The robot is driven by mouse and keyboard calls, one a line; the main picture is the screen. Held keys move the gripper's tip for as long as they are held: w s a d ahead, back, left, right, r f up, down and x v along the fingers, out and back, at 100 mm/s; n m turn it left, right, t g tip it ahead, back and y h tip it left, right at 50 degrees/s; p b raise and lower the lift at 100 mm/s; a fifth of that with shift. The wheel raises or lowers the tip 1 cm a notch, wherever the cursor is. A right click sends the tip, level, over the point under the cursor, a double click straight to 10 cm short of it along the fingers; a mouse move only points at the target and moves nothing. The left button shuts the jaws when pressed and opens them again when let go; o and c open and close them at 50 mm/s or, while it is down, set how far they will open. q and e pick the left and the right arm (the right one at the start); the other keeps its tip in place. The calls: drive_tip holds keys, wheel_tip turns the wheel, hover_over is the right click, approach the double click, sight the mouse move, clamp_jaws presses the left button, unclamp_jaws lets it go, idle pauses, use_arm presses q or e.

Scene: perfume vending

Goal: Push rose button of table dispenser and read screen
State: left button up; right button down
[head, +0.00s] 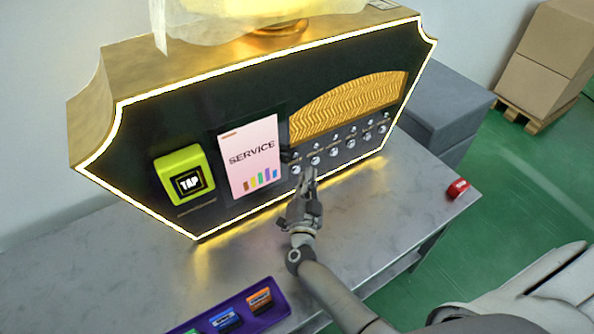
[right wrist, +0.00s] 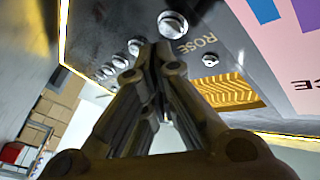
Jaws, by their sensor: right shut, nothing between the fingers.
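The table dispenser (head: 225,95) is a dark-fronted, gold-bodied machine with a glowing outline. Its pink screen (head: 250,155) reads "SERVICE" above several coloured bars. The rose button (right wrist: 172,25) is a round silver button beside a "ROSE" label in the right wrist view; in the head view it is the leftmost of the lower row (head: 296,170). My right gripper (head: 310,174) is shut and empty, pointing at the panel near the left end of that row. In the right wrist view its fingertips (right wrist: 157,52) are just beside the rose button; contact cannot be told. My left gripper is not in view.
A yellow-green TAP reader (head: 183,175) is left of the screen. A purple tray (head: 275,312) with small coloured boxes lies at the metal table's (head: 130,265) front. A red object (head: 457,188) sits near its right edge. Cardboard boxes (head: 545,60) stand on a pallet behind.

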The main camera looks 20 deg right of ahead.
drive_tip(key=shift+w, duration=0.4)
drive_tip(key=shift+w+a, duration=0.1)
drive_tip(key=shift+w, duration=0.35)
idle(0.8)
drive_tip(key=shift+s, duration=0.15)
drive_tip(key=shift+s+p, duration=0.35)
drive_tip(key=shift+s, duration=0.4)
drive_tip(key=shift+s, duration=0.1)
drive_tip(key=s+p, duration=0.1)
drive_tip(key=s, duration=0.1)
drive_tip(key=s+d+p, duration=0.1)
drive_tip(key=s, duration=0.1)
drive_tip(key=shift+s, duration=0.35)
